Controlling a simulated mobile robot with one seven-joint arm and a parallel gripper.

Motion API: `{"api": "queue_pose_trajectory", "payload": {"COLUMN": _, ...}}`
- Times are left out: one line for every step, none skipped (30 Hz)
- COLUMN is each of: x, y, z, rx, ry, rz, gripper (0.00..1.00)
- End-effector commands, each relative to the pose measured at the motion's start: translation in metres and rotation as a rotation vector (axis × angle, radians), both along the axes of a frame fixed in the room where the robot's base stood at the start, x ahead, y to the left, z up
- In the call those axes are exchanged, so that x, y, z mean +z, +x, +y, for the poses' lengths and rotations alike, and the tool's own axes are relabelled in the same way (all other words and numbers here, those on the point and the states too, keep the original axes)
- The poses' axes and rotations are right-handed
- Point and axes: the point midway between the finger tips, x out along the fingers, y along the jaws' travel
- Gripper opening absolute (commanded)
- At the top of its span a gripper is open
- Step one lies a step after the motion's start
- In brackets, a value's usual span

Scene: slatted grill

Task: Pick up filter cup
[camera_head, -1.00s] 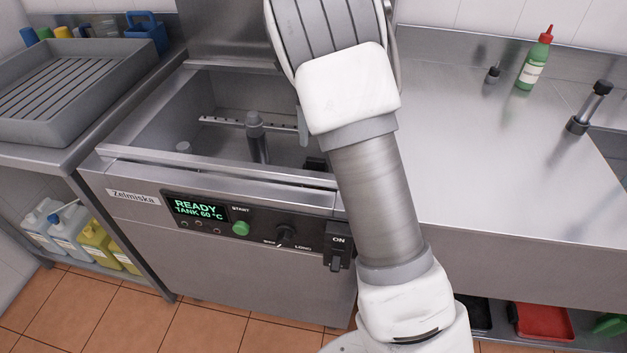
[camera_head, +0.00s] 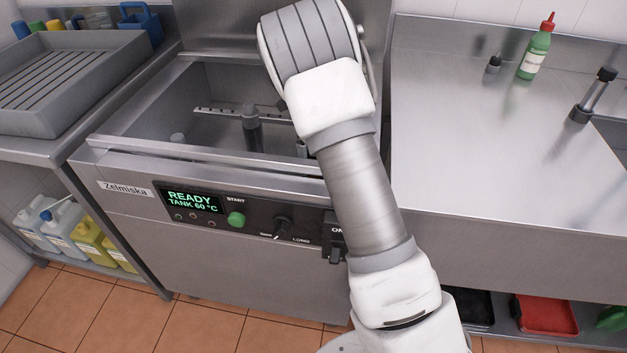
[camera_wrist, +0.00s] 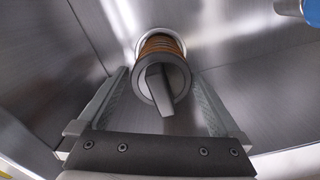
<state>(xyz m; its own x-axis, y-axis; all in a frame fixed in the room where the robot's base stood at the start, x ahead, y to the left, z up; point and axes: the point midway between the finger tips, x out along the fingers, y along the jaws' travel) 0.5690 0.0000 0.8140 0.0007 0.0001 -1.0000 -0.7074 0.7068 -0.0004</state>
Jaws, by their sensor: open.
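The filter cup (camera_wrist: 161,72), as I take it, is a round piece with brown-orange bands and a dark grey cap with a raised grip bar. It sits in a pale ring at the metal wall in the wrist view. My gripper (camera_wrist: 160,82) is open, with one finger to the left and one to the right of the cup in the picture. I cannot tell whether either finger touches it. In the head view my arm covers the right part of the open steel tank (camera_head: 145,125), and I cannot make out the gripper or the cup there.
Smooth metal walls surround the gripper. In the tank stand a dark upright post (camera_head: 251,128) and a perforated bar (camera_head: 215,111). A grey slatted tray (camera_head: 60,85) is at left. The right counter (camera_head: 470,130) is mostly clear, with a green bottle (camera_head: 537,52) at the back.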

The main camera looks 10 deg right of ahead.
Motion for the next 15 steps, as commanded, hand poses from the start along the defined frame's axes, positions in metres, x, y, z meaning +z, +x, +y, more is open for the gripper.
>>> {"api": "queue_pose_trajectory", "payload": {"x": -0.012, "y": -0.001, "z": -0.002, "rx": -0.002, "ry": 0.0, "rz": 0.003, "gripper": 1.0}}
{"api": "queue_pose_trajectory", "payload": {"x": -0.017, "y": -0.001, "z": -0.002, "rx": -0.002, "ry": 0.0, "rz": 0.003, "gripper": 1.0}}
{"api": "queue_pose_trajectory", "payload": {"x": -0.024, "y": -0.001, "z": -0.003, "rx": -0.002, "ry": 0.0, "rz": 0.003, "gripper": 1.0}}
{"api": "queue_pose_trajectory", "payload": {"x": -0.028, "y": -0.001, "z": -0.003, "rx": -0.002, "ry": 0.0, "rz": 0.003, "gripper": 1.0}}
{"api": "queue_pose_trajectory", "payload": {"x": -0.031, "y": -0.001, "z": -0.003, "rx": -0.002, "ry": 0.0, "rz": 0.003, "gripper": 1.0}}
{"api": "queue_pose_trajectory", "payload": {"x": -0.035, "y": 0.0, "z": -0.003, "rx": -0.002, "ry": 0.0, "rz": 0.001, "gripper": 1.0}}
{"api": "queue_pose_trajectory", "payload": {"x": -0.037, "y": 0.0, "z": -0.002, "rx": -0.002, "ry": -0.001, "rz": 0.001, "gripper": 1.0}}
{"api": "queue_pose_trajectory", "payload": {"x": -0.038, "y": 0.0, "z": -0.002, "rx": -0.001, "ry": 0.0, "rz": 0.0, "gripper": 1.0}}
{"api": "queue_pose_trajectory", "payload": {"x": -0.038, "y": 0.0, "z": -0.002, "rx": -0.001, "ry": -0.001, "rz": -0.001, "gripper": 1.0}}
{"api": "queue_pose_trajectory", "payload": {"x": -0.038, "y": 0.0, "z": -0.002, "rx": -0.001, "ry": -0.001, "rz": -0.001, "gripper": 1.0}}
{"api": "queue_pose_trajectory", "payload": {"x": -0.037, "y": 0.0, "z": -0.002, "rx": -0.001, "ry": -0.001, "rz": -0.001, "gripper": 1.0}}
{"api": "queue_pose_trajectory", "payload": {"x": -0.037, "y": 0.0, "z": -0.002, "rx": -0.001, "ry": -0.001, "rz": -0.001, "gripper": 1.0}}
{"api": "queue_pose_trajectory", "payload": {"x": -0.037, "y": 0.0, "z": -0.002, "rx": -0.001, "ry": -0.001, "rz": -0.001, "gripper": 1.0}}
{"api": "queue_pose_trajectory", "payload": {"x": -0.037, "y": 0.0, "z": -0.002, "rx": -0.001, "ry": -0.001, "rz": -0.001, "gripper": 0.98}}
{"api": "queue_pose_trajectory", "payload": {"x": -0.037, "y": 0.0, "z": -0.002, "rx": -0.001, "ry": -0.001, "rz": -0.001, "gripper": 0.91}}
